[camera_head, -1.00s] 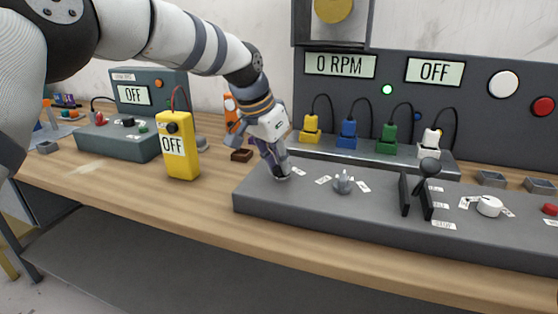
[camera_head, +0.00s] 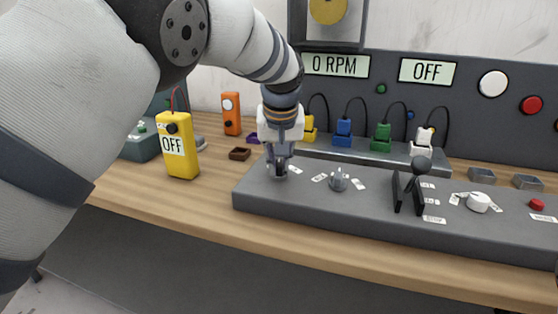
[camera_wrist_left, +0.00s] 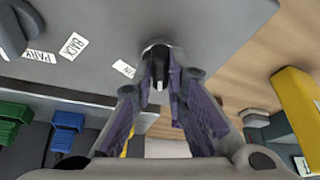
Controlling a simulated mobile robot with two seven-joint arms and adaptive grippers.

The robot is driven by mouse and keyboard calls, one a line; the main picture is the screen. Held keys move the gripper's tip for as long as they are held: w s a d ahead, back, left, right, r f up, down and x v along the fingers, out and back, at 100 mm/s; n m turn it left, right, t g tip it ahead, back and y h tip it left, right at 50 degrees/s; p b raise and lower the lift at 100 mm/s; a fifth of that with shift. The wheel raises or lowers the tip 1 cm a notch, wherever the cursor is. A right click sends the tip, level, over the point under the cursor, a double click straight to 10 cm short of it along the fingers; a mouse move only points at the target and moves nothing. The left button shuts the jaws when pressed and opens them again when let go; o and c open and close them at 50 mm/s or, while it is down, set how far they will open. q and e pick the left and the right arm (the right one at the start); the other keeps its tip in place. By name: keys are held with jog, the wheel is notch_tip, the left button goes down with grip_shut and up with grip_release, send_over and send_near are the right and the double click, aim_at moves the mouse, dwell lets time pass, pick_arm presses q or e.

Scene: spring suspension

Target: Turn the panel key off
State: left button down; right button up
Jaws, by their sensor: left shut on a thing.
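The panel key (camera_wrist_left: 158,76) sits in a round metal collar at the left end of the dark grey console (camera_head: 300,207). The wrist view shows its dark grip with a pale mark, between the finger pads. My left gripper (camera_head: 279,168) points down over it and is shut on it. In the head view the fingers mostly hide the key. The small green lamp (camera_head: 381,89) on the back panel looks dark. The panel screens read "0 RPM" (camera_head: 335,65) and "OFF" (camera_head: 427,71).
A grey selector knob (camera_head: 339,181), a black lever (camera_head: 421,168) and a white knob (camera_head: 478,202) stand to the right on the console. Coloured plugs, including a blue one (camera_head: 343,132), line the back. A yellow meter (camera_head: 178,147) stands on the wooden bench at left.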

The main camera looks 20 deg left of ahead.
pick_arm(q)
jog(key=shift+f+n+y, duration=0.25)
jog(key=shift+n+y, duration=0.05)
jog(key=shift+n, duration=0.5)
pick_arm(e)
jog(key=shift+s+f, duration=0.3)
jog(key=shift+s, duration=0.05)
pick_arm(q)
jog(key=shift+g, duration=0.3)
jog(key=c, duration=1.6)
grip_release()
jog(key=shift+r, duration=0.1)
jog(key=shift+r, duration=0.1)
jog(key=v, duration=1.1)
jog(key=shift+s+d+r, duration=0.2)
jog(key=shift+r, duration=0.1)
